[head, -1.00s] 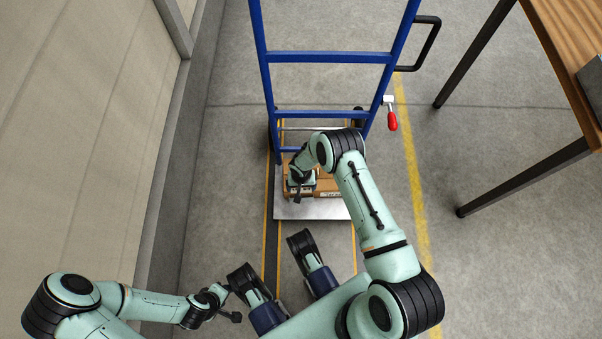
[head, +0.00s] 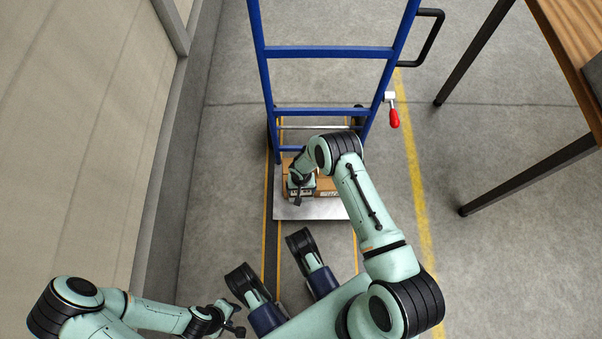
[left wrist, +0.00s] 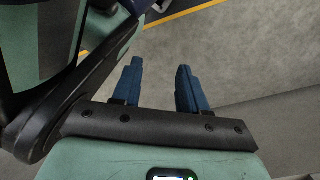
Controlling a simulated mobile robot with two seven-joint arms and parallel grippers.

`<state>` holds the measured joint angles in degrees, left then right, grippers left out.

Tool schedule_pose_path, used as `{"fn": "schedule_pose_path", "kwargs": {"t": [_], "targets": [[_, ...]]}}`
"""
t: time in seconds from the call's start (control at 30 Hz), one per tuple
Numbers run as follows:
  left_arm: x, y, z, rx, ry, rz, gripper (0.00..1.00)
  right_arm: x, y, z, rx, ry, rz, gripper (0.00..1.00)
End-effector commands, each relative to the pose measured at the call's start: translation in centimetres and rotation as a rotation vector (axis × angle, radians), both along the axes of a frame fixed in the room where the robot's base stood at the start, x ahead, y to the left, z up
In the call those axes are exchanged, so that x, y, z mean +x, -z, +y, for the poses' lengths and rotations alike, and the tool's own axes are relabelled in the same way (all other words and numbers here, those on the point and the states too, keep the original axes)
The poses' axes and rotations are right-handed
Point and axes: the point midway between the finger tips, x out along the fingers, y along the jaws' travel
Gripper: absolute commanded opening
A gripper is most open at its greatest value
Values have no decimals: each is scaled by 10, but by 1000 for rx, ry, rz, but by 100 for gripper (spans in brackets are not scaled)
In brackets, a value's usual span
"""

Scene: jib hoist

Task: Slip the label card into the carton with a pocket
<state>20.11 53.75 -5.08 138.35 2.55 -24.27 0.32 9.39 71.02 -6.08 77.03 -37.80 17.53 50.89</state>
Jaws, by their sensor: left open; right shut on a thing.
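A brown carton (head: 327,184) sits on the metal toe plate of a blue hand truck in the head view. My right arm reaches over it and hides much of it. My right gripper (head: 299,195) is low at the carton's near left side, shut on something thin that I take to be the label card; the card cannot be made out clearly. The pocket cannot be told apart at this size. My left gripper (head: 236,322) is away from the carton, near my base at the lower left. In the left wrist view its blue fingers (left wrist: 158,85) are apart with nothing between them.
The blue hand truck (head: 328,53) stands upright around the carton, its toe plate (head: 310,210) bare in front. A red-handled clamp (head: 394,117) is on its right side. A wooden table (head: 565,50) stands at right, a wall (head: 80,120) at left. The floor between is clear.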

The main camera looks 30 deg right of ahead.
Motion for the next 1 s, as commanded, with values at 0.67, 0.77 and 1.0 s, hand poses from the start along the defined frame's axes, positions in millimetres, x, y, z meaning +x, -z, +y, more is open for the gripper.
{"fn": "schedule_pose_path", "kwargs": {"t": [0.67, 0.77, 1.0], "targets": [[-15, 7, 2, -3, -5, 50, 43, 0, 29, -1, 0, 1, -4, 60], [-15, 7, 2, -3, -5, 50, 43, 0, 31, -2, -2, 2, -3, 60], [-15, 7, 2, -3, -5, 50, 43, -1, 32, -5, -6, 4, -2, 60]]}}
